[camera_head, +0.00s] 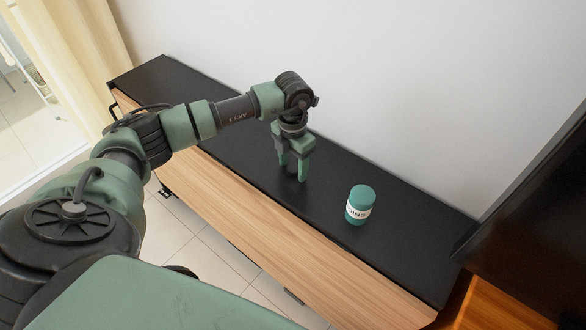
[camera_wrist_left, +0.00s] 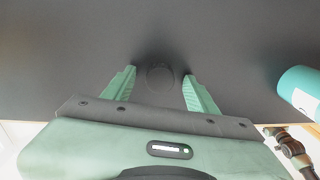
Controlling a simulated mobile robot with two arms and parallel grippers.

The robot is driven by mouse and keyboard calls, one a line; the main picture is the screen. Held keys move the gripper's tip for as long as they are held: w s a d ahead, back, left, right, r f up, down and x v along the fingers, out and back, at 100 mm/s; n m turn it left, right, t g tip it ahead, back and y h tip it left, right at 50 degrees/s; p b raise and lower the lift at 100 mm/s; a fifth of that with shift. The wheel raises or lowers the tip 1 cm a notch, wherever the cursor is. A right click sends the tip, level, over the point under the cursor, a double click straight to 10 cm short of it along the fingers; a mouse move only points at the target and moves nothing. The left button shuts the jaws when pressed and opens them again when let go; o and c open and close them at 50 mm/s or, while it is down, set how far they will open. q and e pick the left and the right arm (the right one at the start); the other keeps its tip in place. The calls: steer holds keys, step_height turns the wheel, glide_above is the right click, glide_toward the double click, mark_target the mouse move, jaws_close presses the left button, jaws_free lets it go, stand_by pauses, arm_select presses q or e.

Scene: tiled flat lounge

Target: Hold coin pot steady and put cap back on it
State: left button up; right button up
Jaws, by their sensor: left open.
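The coin pot (camera_head: 357,216) is a teal cylinder with a white lettered label, standing upright on the black cabinet top. It shows in part at the right edge of the left wrist view (camera_wrist_left: 298,84). My left gripper (camera_head: 292,174) points down over the cabinet top, left of the pot and apart from it. Its fingers are open with nothing gripped. In the left wrist view, a faint dark round disc (camera_wrist_left: 160,79) lies between the fingertips; it may be the cap, but it blends with the black surface. My right gripper is not in view.
The long black cabinet top (camera_head: 400,215) has a wood front (camera_head: 235,195) and backs onto a white wall. A dark panel (camera_head: 535,210) rises at the right end. The top looks clear apart from the pot and the faint disc. A curtain (camera_head: 75,50) hangs at the left.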

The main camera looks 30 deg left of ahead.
mark_target(293, 168)
arm_select(q)
jaws_close()
steer(key=shift+r, duration=0.15)
step_height(293, 168, up, 20)
steer(key=b, duration=0.1)
stand_by(0.6)
